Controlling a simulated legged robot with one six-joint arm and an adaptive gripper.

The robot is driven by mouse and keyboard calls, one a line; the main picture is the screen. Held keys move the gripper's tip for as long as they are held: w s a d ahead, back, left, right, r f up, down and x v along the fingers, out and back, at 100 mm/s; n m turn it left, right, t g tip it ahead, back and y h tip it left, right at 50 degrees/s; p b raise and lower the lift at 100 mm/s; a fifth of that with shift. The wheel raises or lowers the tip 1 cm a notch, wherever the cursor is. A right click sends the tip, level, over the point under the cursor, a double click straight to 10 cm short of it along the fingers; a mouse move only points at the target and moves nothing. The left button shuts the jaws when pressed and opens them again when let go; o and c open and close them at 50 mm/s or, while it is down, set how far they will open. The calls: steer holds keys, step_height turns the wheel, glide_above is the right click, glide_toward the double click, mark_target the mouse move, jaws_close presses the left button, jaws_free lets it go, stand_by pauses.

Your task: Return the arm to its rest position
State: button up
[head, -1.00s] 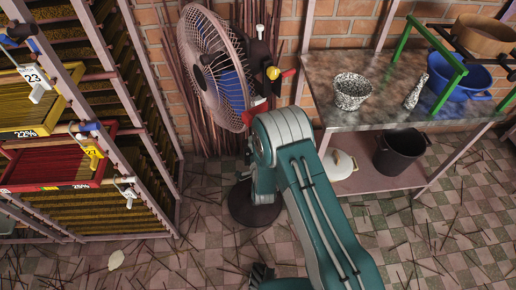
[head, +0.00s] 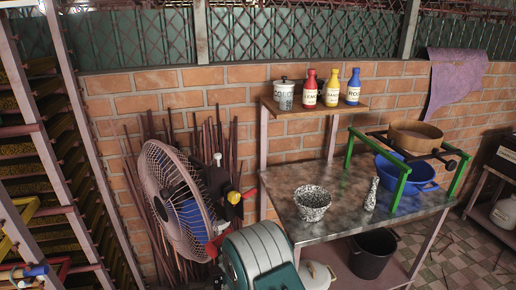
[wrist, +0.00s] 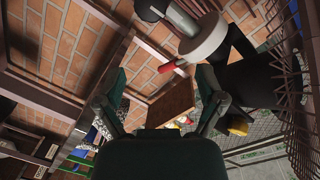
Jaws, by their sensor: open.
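My arm's teal and grey link (head: 258,258) shows at the bottom middle of the head view, just right of the fan. My gripper is outside the head view. In the wrist view my gripper (wrist: 162,82) has its two dark green fingers spread wide apart, with nothing held between them. The wall shelf's brown board (wrist: 171,104) shows beyond the gap between the fingers. Parts of the fan, with a red lever (wrist: 170,68) and a yellow knob (wrist: 238,125), appear near the right finger.
The standing fan (head: 178,200) is close left of my arm. A metal table (head: 335,217) at right holds a speckled bowl (head: 312,203) and a blue basin (head: 408,175). A wall shelf (head: 312,110) carries bottles. A rack (head: 45,150) stands at left.

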steer(key=w+d+r+n+g+h, duration=0.1)
steer(key=d+r, duration=0.2)
steer(key=r, duration=0.4)
steer(key=w+d+r+g, duration=0.1)
steer(key=d+r+g, duration=0.15)
steer(key=r, duration=0.35)
steer(key=s+d+r+n+g, duration=0.2)
steer(key=s+d+r, duration=0.55)
steer(key=r, duration=0.25)
steer(key=s+d+r+n+g+h, duration=0.1)
steer(key=s+d, duration=0.3)
steer(key=s, duration=0.4)
steer(key=s+d+r+n+g+h, duration=0.1)
steer(key=s+d+r+g, duration=0.1)
steer(key=s, duration=0.7)
steer(key=s+d+r+n+g+h, duration=0.1)
steer(key=s+d+r, duration=0.3)
steer(key=s, duration=0.5)
steer(key=d+g, duration=0.1)
steer(key=d, duration=0.1)
steer(key=shift+d+n, duration=0.3)
steer(key=shift+d, duration=0.05)
